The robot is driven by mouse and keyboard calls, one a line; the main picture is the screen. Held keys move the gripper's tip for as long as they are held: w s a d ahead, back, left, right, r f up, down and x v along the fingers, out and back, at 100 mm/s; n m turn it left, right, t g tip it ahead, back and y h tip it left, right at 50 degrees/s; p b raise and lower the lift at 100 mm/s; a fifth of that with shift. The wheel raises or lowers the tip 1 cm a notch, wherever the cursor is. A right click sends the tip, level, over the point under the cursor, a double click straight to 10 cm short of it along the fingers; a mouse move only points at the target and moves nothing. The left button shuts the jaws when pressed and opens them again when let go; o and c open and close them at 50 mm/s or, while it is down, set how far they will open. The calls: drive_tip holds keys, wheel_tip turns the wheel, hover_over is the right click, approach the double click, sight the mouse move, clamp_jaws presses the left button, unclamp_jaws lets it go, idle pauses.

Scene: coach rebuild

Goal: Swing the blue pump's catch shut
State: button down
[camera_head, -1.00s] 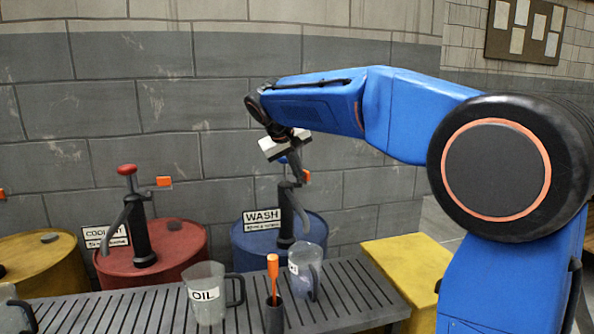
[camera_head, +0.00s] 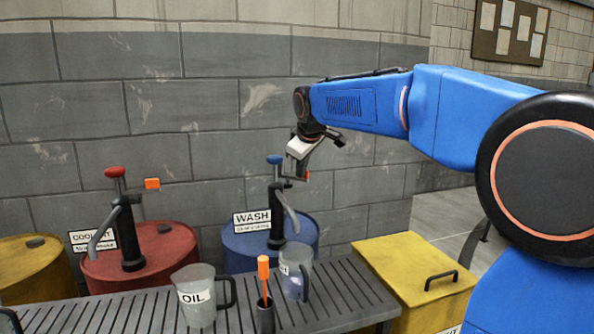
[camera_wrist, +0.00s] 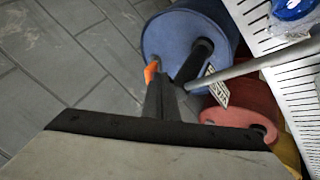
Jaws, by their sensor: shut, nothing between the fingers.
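The blue pump (camera_head: 277,205) stands upright on the blue WASH drum (camera_head: 240,252), its blue knob (camera_head: 275,159) on top and its spout slanting down to the front right. Its orange catch (camera_head: 306,176) sticks out to the right of the pump head. My gripper (camera_head: 298,173) is shut and empty, pointing down just right of the knob, beside the catch. In the wrist view the shut fingers (camera_wrist: 164,92) are close to the orange catch (camera_wrist: 151,72); I cannot tell whether they touch. The blue drum (camera_wrist: 180,35) lies below. My fingers partly hide the catch arm and pump head.
A red drum (camera_head: 180,245) with a red-knobbed pump (camera_head: 128,232) stands left. A slatted bench (camera_head: 130,312) in front holds an OIL jug (camera_head: 198,308), a second jug (camera_head: 297,272) and an orange-handled tool (camera_head: 263,275). A yellow box (camera_head: 400,250) stands right.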

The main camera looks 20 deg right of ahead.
drive_tip(key=shift+n+y, duration=0.6)
drive_tip(key=shift+n, duration=0.3)
drive_tip(key=w+d, duration=0.1)
drive_tip(key=d, duration=0.1)
drive_tip(key=w+d, duration=0.2)
drive_tip(key=shift+w, duration=0.15)
drive_tip(key=shift+w+d+r, duration=0.15)
drive_tip(key=shift+w+d, duration=0.05)
idle(0.4)
